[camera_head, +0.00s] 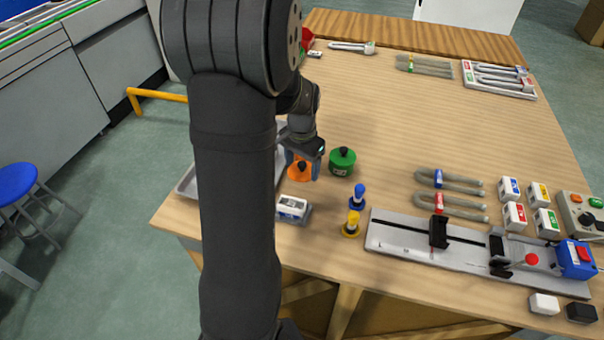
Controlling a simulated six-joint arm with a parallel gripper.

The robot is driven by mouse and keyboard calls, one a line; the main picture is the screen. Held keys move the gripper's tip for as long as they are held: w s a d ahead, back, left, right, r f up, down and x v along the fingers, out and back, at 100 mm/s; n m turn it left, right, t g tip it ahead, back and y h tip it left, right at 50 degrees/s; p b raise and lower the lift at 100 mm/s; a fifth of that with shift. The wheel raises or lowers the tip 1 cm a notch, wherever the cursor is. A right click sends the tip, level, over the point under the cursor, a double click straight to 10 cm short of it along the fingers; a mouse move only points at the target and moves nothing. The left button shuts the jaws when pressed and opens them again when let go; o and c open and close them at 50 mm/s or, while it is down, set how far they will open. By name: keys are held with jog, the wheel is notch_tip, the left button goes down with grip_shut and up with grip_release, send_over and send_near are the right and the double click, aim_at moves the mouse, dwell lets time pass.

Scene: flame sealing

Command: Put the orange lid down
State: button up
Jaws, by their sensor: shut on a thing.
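The orange lid (299,174) is a small round disc with a dark knob on top, low over the table just left of the green round container (342,165). My gripper (305,164) points down onto the orange lid and is shut on it, with a finger partly covering it. I cannot tell whether the lid touches the table or hangs slightly above it. The green container also has a dark knob and stands apart to the right.
A grey tray (188,184) lies left, partly behind my arm. A white box (292,207), a blue piece (357,196) and a yellow piece (351,224) stand in front. A long grey fixture (400,240) lies right. The table's middle back is clear.

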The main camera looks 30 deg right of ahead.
aim_at(302, 170)
jog(key=shift+f, duration=1.9)
jog(key=shift+f, duration=0.1)
jog(key=o, duration=0.9)
jog(key=shift+o, duration=0.2)
notch_tip(302, 170, up, 12)
jog(key=shift+r, duration=0.15)
jog(key=shift+f, duration=4.15)
